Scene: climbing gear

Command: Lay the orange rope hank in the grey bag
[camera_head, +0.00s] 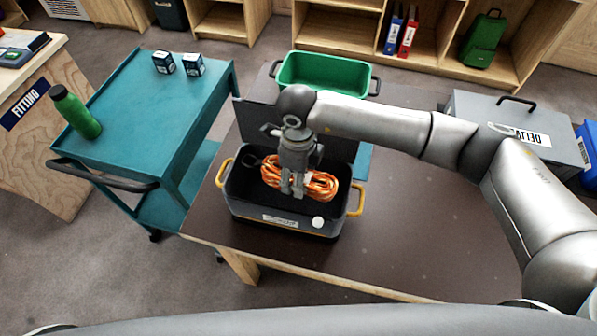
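The orange rope hank (321,186) lies inside the dark grey bag (265,213), which stands on the brown table and has yellow handles at both ends. The rope's loops show on both sides of my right gripper (292,192). That gripper points straight down into the bag, with its fingertips at the middle of the hank and a narrow gap between them. Its wrist hides part of the hank, and I cannot tell whether the fingers grip the rope. My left gripper is out of view.
A green bin (326,75) stands behind the bag, and a grey lidded box (540,150) stands at right. A teal cart (135,105) with a green bottle (75,112) and two small boxes is at left. The table's front right (410,245) is clear.

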